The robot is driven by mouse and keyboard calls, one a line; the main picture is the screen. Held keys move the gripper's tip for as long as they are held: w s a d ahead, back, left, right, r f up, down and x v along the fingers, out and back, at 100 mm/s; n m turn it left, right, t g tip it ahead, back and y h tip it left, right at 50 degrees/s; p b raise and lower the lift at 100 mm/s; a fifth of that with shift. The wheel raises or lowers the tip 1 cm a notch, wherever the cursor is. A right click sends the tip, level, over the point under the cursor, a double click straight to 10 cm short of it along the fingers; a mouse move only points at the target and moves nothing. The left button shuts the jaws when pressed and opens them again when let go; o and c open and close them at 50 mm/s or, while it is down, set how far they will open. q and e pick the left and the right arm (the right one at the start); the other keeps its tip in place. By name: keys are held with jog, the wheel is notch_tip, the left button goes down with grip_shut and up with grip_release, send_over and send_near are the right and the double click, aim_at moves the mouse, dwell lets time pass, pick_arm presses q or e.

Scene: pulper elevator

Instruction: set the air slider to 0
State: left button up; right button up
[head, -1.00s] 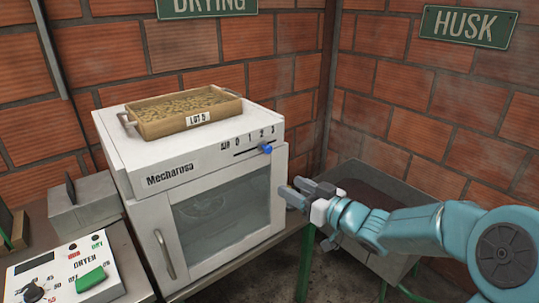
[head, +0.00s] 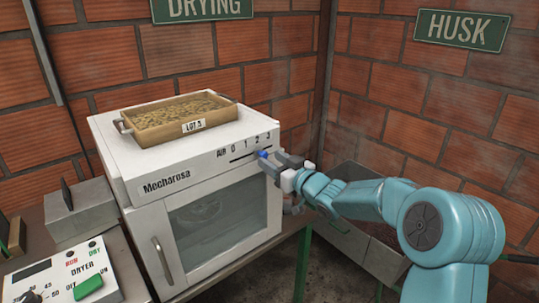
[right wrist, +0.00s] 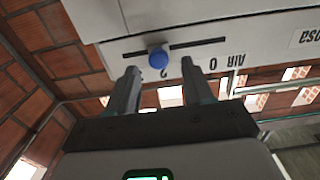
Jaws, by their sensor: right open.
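The air slider is a blue knob (head: 262,154) in a dark slot on the upper front of the white Mecharosa dryer (head: 150,215). The scale above reads AIR 0 1 2 3; the knob sits toward the high end, right of 0. My right gripper (head: 278,162) is open at the knob. In the right wrist view the scale is upside down, and the knob (right wrist: 158,57) appears between the two spread fingertips (right wrist: 160,72), with visible gaps on both sides. The exact mark at the knob is unclear. My left gripper is not in view.
A wooden tray (head: 187,137) marked LOT 5 stands on top of the dryer. A DRYER control panel (head: 38,277) with a green switch is at lower left. A grey bin (head: 350,246) stands right of the dryer, below my right arm. Brick walls close the back.

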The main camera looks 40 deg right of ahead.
aim_at(262, 154)
jog(key=shift+w, duration=1.15)
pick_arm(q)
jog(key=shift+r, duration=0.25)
pick_arm(e)
jog(key=shift+c, duration=0.3)
